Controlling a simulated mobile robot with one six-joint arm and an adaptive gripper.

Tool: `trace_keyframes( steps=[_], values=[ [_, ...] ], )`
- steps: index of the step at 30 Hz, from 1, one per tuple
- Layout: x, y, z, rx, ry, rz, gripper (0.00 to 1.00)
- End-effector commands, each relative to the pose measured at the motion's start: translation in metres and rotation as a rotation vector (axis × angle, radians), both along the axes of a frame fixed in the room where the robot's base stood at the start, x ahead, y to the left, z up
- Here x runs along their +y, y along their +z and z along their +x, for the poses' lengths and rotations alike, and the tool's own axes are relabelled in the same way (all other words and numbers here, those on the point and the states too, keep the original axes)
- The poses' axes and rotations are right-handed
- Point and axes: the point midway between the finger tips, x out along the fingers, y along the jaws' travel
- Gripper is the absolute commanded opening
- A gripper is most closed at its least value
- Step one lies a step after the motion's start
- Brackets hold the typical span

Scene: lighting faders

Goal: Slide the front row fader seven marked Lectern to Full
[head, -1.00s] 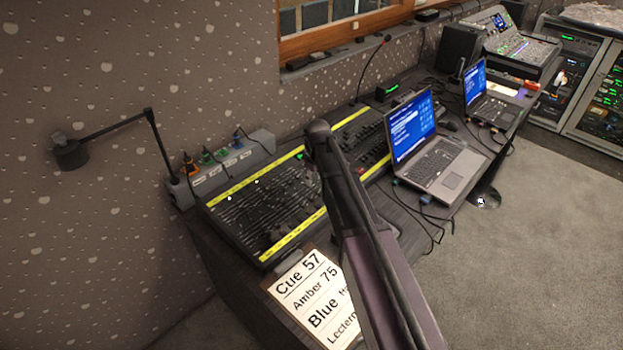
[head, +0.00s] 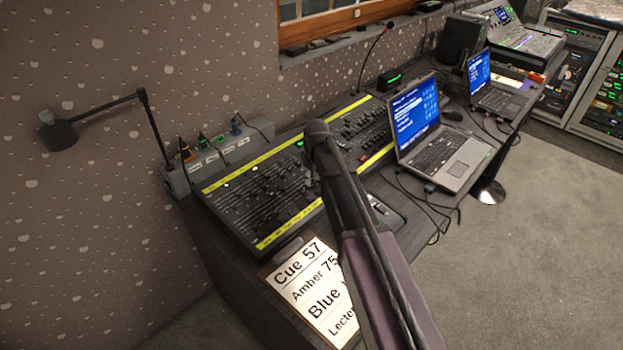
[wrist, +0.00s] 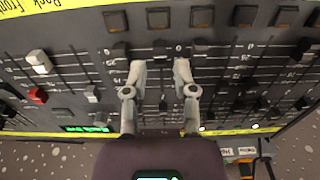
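The lighting desk (head: 235,220) is a dark fader board with yellow label strips, on the bench in the head view. In the wrist view, the desk (wrist: 235,115) fills most of the picture. Its front row label strip (wrist: 60,8) is partly cut off at the top left. My gripper (wrist: 160,72) is open, its two pale fingers spread above the dark fader slots. I cannot read which fader is marked Lectern. In the head view, my arm hides part of the desk and my fingers.
White (wrist: 40,62) and red (wrist: 38,95) fader caps stand left in the wrist view. A cue card (head: 310,290) lies at the desk's front. A laptop (head: 440,145) stands right of the arm. A lamp (head: 58,134) and a gooseneck microphone (head: 374,55) stand nearby.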

Motion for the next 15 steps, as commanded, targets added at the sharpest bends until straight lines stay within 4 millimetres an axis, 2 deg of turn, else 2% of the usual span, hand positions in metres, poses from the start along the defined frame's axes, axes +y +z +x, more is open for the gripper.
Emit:
trace_keyframes(
  steps=[1,6,15],
  values=[
    [0.000,-0.008,0.000,0.000,0.000,0.000,0.36],
    [0.001,-0.018,0.001,0.000,0.000,0.000,0.36],
    [0.002,-0.023,0.001,0.000,0.001,0.000,0.36]
  ],
)
